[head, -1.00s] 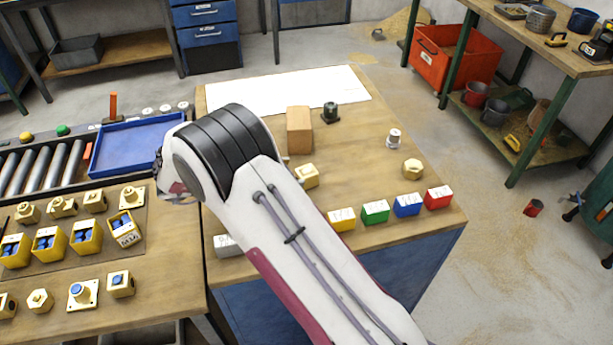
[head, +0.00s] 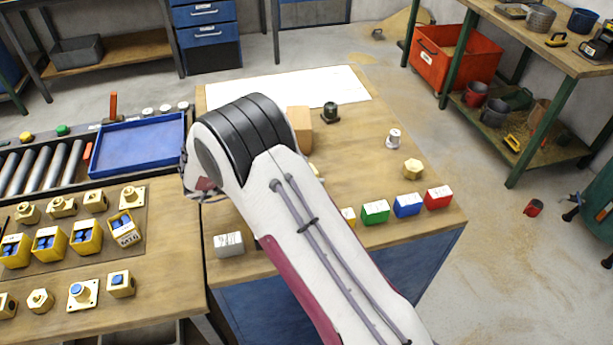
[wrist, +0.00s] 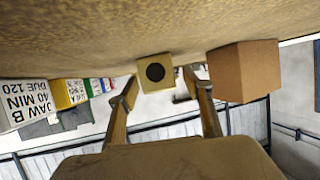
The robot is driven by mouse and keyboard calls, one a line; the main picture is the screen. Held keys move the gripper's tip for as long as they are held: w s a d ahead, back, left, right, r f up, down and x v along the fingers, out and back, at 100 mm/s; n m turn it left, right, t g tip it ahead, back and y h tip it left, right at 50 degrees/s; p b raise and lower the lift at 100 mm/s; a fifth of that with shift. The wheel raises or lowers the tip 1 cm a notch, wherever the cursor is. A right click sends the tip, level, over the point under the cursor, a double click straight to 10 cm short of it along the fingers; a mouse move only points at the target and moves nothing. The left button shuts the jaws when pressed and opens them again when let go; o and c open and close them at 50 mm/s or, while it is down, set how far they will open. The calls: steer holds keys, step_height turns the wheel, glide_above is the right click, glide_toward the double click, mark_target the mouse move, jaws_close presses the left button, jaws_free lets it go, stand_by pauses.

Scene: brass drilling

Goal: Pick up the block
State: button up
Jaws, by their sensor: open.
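In the wrist view, a small brass-coloured block (wrist: 145,83) with a dark round hole in its face stands on the table, which shows at the top of the picture. My gripper (wrist: 161,82) is open, with one finger on each side of the block in that picture; I cannot tell whether the block is between the fingertips or beyond them. In the head view only a sliver of this block (head: 315,169) shows beside my arm, which hides my gripper. A brown wooden block (wrist: 240,72) stands to the right in the wrist view; the head view shows it (head: 301,128) partly covered.
A grey labelled block (head: 229,244) and green (head: 375,212), blue (head: 407,205) and red (head: 438,197) blocks line the table's front. A dark fitting (head: 330,113), a small metal part (head: 394,139) and a brass hex part (head: 413,169) stand farther back. A blue tray (head: 139,145) lies left.

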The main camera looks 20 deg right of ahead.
jaws_close()
steer(key=shift+r, duration=0.15)
steer(key=shift+r, duration=4.9)
